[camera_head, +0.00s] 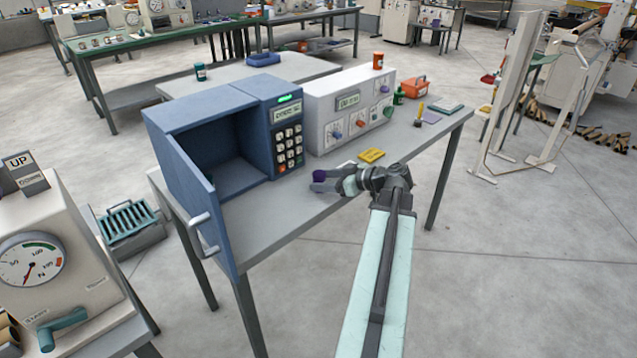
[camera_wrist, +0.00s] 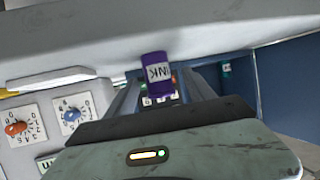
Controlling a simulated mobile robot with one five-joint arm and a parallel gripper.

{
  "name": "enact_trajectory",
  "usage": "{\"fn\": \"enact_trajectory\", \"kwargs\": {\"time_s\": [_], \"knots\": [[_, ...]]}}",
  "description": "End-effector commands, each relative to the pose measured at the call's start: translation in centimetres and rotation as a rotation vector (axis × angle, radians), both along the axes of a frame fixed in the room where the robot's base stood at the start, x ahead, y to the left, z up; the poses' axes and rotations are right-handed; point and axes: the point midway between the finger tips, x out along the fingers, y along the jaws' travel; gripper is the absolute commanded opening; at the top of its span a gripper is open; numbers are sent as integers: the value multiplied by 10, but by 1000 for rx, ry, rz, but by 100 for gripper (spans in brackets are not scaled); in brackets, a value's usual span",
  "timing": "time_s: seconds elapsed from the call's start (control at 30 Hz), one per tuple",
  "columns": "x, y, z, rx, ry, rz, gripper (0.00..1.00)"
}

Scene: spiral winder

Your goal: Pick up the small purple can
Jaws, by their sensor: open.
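The small purple can (camera_head: 319,175) is on the grey table in front of the blue oven-like box, at my gripper's tip. In the wrist view the purple can (camera_wrist: 157,64) has a white label reading INK and appears between the lines of the two fingers. My gripper (camera_head: 317,184) reaches in from the right, low over the table, and partly hides the can. In the wrist view my gripper (camera_wrist: 165,90) is open, with a finger on each side of the can. I cannot tell whether either finger touches it.
The blue box (camera_head: 190,125) stands behind, its door (camera_head: 190,200) swung open towards the front left. A white instrument box (camera_head: 350,108) stands to its right. A yellow block (camera_head: 371,155) lies close behind my gripper. The table's front edge (camera_head: 290,240) is clear.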

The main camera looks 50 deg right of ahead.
Motion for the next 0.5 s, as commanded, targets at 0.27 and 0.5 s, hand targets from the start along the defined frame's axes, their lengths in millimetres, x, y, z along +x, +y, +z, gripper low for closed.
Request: {"fn": "enact_trajectory", "kwargs": {"time_s": [0.27,0.5], "knots": [[13,-2,-11,0,0,-9,62],[46,4,-25,0,0,-11,62]]}}
